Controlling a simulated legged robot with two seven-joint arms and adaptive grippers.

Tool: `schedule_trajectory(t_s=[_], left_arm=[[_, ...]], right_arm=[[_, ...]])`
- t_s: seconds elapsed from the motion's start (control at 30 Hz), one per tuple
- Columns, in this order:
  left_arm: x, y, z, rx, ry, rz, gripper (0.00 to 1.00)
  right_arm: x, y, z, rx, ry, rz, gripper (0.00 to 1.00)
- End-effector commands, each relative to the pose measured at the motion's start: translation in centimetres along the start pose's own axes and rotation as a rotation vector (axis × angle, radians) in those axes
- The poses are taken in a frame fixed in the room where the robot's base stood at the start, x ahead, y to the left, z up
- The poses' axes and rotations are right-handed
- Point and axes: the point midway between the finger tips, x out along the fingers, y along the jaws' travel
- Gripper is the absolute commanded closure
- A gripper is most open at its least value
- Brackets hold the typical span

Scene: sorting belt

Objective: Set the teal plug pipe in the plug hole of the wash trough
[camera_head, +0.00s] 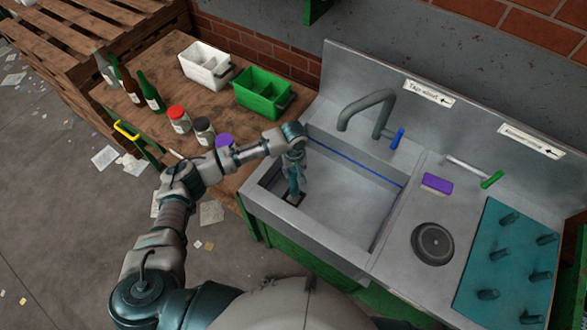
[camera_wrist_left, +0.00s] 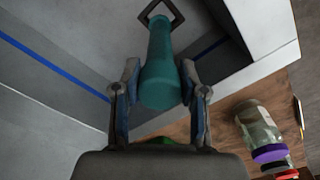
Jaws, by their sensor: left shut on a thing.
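The steel wash trough (camera_head: 345,200) is in the middle of the head view, with a blue line around its inner wall. My left gripper (camera_head: 294,178) points down into its left corner. In the wrist view the left gripper (camera_wrist_left: 160,92) is shut on the teal plug pipe (camera_wrist_left: 160,65), one finger on each side. The dark-edged square plug hole (camera_wrist_left: 161,9) lies at the pipe's far end; it also shows below the gripper in the head view (camera_head: 299,200). The pipe's end overlaps the hole; I cannot tell whether it is inside. My right gripper is out of view.
A faucet (camera_head: 372,108) stands behind the trough. The wooden table (camera_head: 150,85) at left holds bottles, jars (camera_head: 179,119) and white and green bins (camera_head: 263,93).

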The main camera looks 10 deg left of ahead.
Motion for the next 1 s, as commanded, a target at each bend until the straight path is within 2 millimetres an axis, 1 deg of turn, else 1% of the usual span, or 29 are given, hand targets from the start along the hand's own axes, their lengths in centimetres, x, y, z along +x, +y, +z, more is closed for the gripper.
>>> schedule_trajectory(t_s=[0.03,0.17,0.57,1.0], left_arm=[[-0.2,0.0,0.1,0.000,-0.001,0.000,0.83],[-0.2,0.0,0.1,0.000,0.000,0.000,0.83],[0.1,0.0,0.2,-0.001,0.000,0.000,0.83],[1.8,-0.2,0.1,-0.001,0.000,0.001,0.83]], right_arm=[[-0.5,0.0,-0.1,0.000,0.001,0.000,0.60],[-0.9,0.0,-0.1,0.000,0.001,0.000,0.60],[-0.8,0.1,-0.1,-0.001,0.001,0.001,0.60],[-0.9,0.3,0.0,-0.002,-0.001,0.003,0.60]])
